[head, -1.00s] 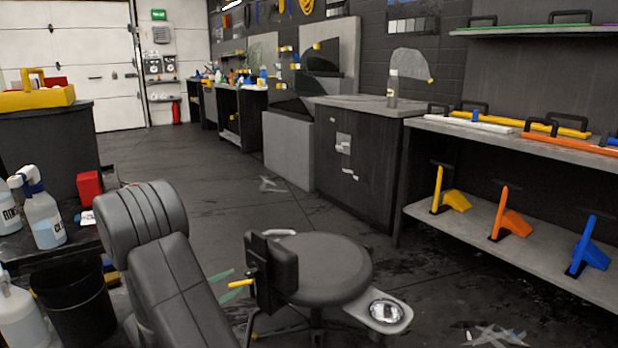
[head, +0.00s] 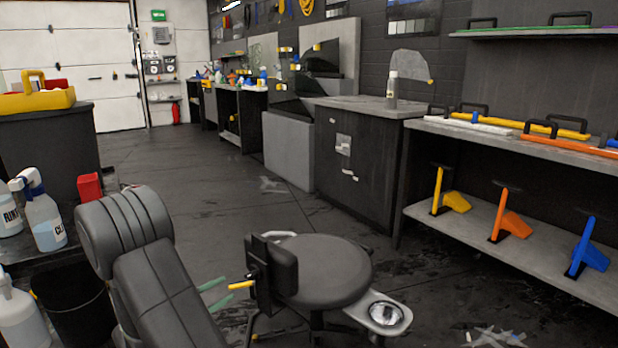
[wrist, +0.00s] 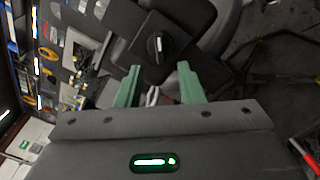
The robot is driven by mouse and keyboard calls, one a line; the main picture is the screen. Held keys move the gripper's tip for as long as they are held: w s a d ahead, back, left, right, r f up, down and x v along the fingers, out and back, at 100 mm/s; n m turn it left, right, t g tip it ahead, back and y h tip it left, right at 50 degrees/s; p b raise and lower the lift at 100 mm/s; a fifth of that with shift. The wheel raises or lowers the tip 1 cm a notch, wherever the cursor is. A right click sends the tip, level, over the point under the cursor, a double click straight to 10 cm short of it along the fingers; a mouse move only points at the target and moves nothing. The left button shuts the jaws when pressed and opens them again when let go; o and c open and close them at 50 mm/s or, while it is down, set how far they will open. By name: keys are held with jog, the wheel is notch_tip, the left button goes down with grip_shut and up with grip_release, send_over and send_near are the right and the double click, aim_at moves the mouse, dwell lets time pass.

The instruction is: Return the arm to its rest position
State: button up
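My arm rises at the lower left of the head view, in front of the work stool. The two green fingers of my gripper (head: 215,292) show beside the arm, just left of the stool's dark backrest. In the wrist view, the gripper (wrist: 160,88) has its fingers well apart, with nothing held between them. A pale loop shows behind the gap. The gripper's own body is mostly hidden behind the arm in the head view.
A black stool (head: 322,270) with a round metal dish (head: 384,314) stands close to the right. Left are spray bottles (head: 45,222), a red container (head: 89,187) and a black bucket (head: 75,305). A shelf (head: 500,232) with coloured tools stands right. The middle floor is open.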

aim_at(247, 275)
jog(key=b+x, duration=0.2)
jog(key=x, duration=0.5)
jog(key=shift+w+d+f, duration=0.1)
jog(key=shift+d, duration=0.1)
jog(key=shift+a+r+n+p, duration=0.1)
jog(key=shift+r+n+p, duration=0.15)
jog(key=shift+n+p, duration=0.2)
jog(key=n+p, duration=0.2)
jog(key=n, duration=0.1)
jog(key=shift+a+r+n+p, duration=0.1)
jog(key=shift+r+n+p, duration=0.05)
jog(key=shift+n+p, duration=0.25)
jog(key=n+p, duration=0.2)
jog(key=shift+n, duration=0.35)
jog(key=shift+n+p, duration=1.05)
jog(key=shift+n, duration=0.25)
